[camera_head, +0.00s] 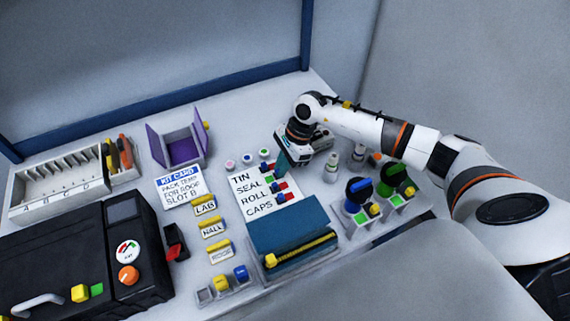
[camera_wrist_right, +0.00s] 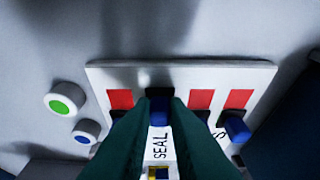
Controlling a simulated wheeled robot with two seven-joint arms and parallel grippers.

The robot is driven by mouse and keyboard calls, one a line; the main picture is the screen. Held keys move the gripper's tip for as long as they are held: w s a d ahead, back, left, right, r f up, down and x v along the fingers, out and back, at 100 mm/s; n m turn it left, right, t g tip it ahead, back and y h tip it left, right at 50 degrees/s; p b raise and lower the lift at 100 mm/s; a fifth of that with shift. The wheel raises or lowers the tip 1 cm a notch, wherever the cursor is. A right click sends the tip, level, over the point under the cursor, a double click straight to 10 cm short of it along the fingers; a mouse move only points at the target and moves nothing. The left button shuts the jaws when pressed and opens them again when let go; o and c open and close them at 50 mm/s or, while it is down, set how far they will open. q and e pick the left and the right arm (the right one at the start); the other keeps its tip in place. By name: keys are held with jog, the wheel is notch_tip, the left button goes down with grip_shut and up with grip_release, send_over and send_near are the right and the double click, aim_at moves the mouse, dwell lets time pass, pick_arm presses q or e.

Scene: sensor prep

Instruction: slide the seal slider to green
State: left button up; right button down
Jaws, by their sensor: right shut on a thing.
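The white slider card (camera_head: 241,194), lettered TIN, SEAL, ROLL and CAPS, lies on the table. In the right wrist view, the blue seal slider (camera_wrist_right: 158,110) is between the fingers of my right gripper (camera_wrist_right: 160,112), in line with the word SEAL. Its knob stands at about the level of the red patches of the other rows, farther from the lettering than the CAPS knob (camera_wrist_right: 236,127). No green shows in the SEAL row; the knob and fingers hide much of it. In the head view my right gripper (camera_head: 283,165) covers part of the card's right side. My left gripper is not in view.
Round buttons (camera_head: 247,159) lie just behind the card. A blue box (camera_head: 290,228) with a yellow strip stands in front. Dark knobs on stands (camera_head: 359,192) and small bottles are to the right, near my right arm. Yellow label tags (camera_head: 205,206) lie left.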

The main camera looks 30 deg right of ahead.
jog(key=shift+d, duration=0.5)
jog(key=shift+a, duration=0.2)
jog(key=c, duration=1.7)
grip_release()
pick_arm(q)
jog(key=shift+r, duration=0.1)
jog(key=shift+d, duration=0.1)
pick_arm(e)
jog(key=shift+d+r, duration=0.1)
jog(key=shift+r, duration=0.3)
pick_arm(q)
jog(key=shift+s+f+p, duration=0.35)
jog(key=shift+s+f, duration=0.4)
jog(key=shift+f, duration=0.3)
pick_arm(e)
jog(key=v, duration=1.1)
jog(key=shift+d+r, duration=0.1)
